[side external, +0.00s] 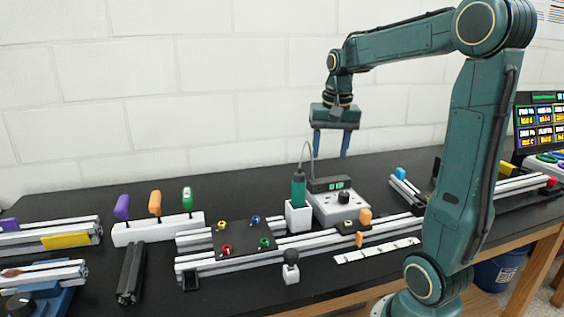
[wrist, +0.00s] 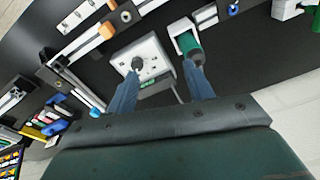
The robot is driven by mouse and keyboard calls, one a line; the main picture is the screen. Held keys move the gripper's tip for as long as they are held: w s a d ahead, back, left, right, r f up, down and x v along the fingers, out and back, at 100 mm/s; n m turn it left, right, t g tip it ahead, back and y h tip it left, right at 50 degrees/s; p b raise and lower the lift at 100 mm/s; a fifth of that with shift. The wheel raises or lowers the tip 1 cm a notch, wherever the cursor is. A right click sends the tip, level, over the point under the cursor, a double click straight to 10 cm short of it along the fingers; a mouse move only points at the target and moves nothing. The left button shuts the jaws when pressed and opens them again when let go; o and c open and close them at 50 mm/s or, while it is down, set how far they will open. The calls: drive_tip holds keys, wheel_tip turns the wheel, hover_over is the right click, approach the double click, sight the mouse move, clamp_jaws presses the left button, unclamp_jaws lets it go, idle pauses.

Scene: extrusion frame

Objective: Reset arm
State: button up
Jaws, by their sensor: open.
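My gripper (side external: 332,143) hangs from my raised arm with its blue fingers pointing down, high above the black table. The fingers are apart, with nothing between them. In the wrist view my gripper (wrist: 168,75) shows the two blue fingers spread. The soldering station (side external: 345,205), a white box with a dark knob and a display, stands on the table below the gripper. It also shows in the wrist view (wrist: 155,52). A green-handled iron (side external: 299,188) stands upright in a white holder (side external: 299,217) beside it.
Aluminium rails (side external: 240,255) carry a dark plate (side external: 235,240) with coloured parts. A white rack (side external: 158,230) holds purple, orange and green handles. A small black-knobbed stand (side external: 291,268) is at the front edge. A screen (side external: 540,122) stands at the right. Air around my gripper is clear.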

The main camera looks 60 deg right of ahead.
drive_tip(key=s+a+f+n+t, duration=0.1)
drive_tip(key=s+a+n, duration=0.3)
drive_tip(key=a, duration=0.6)
drive_tip(key=s+a+n+t, duration=0.3)
drive_tip(key=s+a+n, duration=0.2)
drive_tip(key=a, duration=0.6)
drive_tip(key=n, duration=0.2)
drive_tip(key=shift+f+n+y, duration=0.35)
drive_tip(key=shift+n+y, duration=0.05)
